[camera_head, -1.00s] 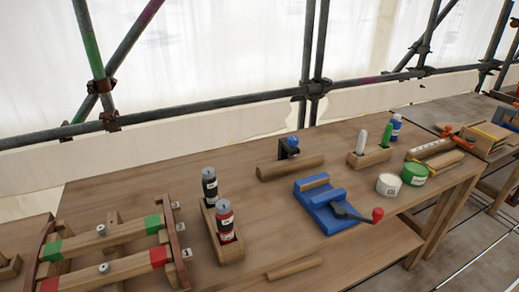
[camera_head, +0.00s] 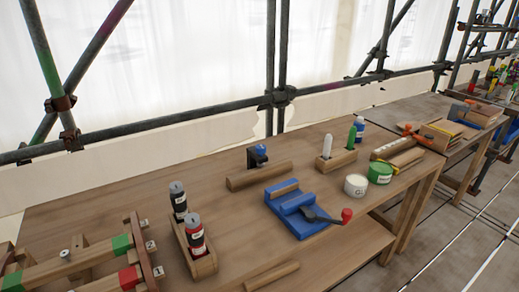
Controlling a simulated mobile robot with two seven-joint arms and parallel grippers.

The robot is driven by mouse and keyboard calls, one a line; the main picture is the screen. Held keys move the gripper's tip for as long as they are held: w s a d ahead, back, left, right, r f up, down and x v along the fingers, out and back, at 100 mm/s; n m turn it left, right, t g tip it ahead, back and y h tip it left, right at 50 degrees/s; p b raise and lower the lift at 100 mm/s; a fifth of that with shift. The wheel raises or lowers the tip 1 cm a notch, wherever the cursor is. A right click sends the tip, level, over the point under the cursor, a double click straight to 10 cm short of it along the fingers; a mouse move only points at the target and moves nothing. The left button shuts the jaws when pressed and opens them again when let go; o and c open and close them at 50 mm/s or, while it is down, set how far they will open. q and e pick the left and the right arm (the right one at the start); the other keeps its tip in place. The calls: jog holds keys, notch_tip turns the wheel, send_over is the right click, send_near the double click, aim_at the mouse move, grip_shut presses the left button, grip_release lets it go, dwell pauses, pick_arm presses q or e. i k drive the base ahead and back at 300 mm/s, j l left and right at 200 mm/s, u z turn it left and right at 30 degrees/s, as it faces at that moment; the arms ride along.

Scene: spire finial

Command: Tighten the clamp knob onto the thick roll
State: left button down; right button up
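A small dark clamp with a blue knob (camera_head: 260,149) stands at the back middle of the wooden table, at the rear edge of a thick wooden roll (camera_head: 259,175). I cannot tell whether the clamp touches the roll. A blue vise (camera_head: 297,211) with a dark handle and a red knob (camera_head: 346,215) sits in front of the roll, a short wooden piece lying in it. Neither of my grippers shows in the head view.
A wooden holder (camera_head: 204,264) with black and red bottles stands at the left, beside a wooden frame (camera_head: 84,272) with green and red marks. White (camera_head: 355,185) and green (camera_head: 380,173) tubs stand right. A thin stick (camera_head: 271,276) lies at the front. Scaffold pipes run behind.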

aim_at(261, 150)
jog(key=u, duration=0.35)
jog(key=l+u, duration=0.2)
jog(key=u, duration=0.15)
jog(key=i+l+u, duration=0.1)
jog(key=u, duration=0.25)
jog(key=l+u, duration=0.6)
jog(key=l, duration=0.15)
jog(key=k+l+u, duration=0.25)
jog(key=k+l, duration=0.1)
jog(key=l, duration=0.7)
jog(key=k+l+u, duration=0.1)
jog(key=l, duration=0.3)
jog(key=k+l, duration=0.15)
jog(key=l, duration=0.25)
jog(key=i+j, duration=0.2)
jog(key=i, duration=0.3)
